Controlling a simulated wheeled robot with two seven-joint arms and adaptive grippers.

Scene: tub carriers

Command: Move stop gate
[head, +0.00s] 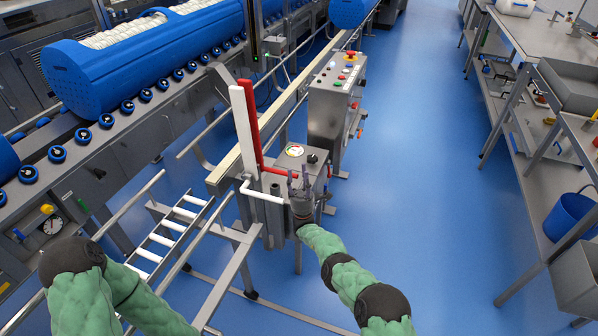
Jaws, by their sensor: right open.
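A white upright bar (242,125) and a red upright bar (251,122) stand side by side at the end of the conveyor; they look like the stop gate, though I cannot tell which is the gate. A white handle (262,194) and a red handle (281,172) reach sideways from their lower ends toward the right. My right gripper (300,183) points up with its fingers open, near the ends of these handles and in front of a grey box. I cannot tell whether it touches a handle. My left arm shows at lower left, but its gripper is out of view.
The grey box (296,160) carries a gauge. A control panel (334,95) with buttons stands behind it. A large blue tub (140,60) lies on the roller conveyor at left. Steel workbenches and a blue bucket (570,215) are at right. The blue floor between is clear.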

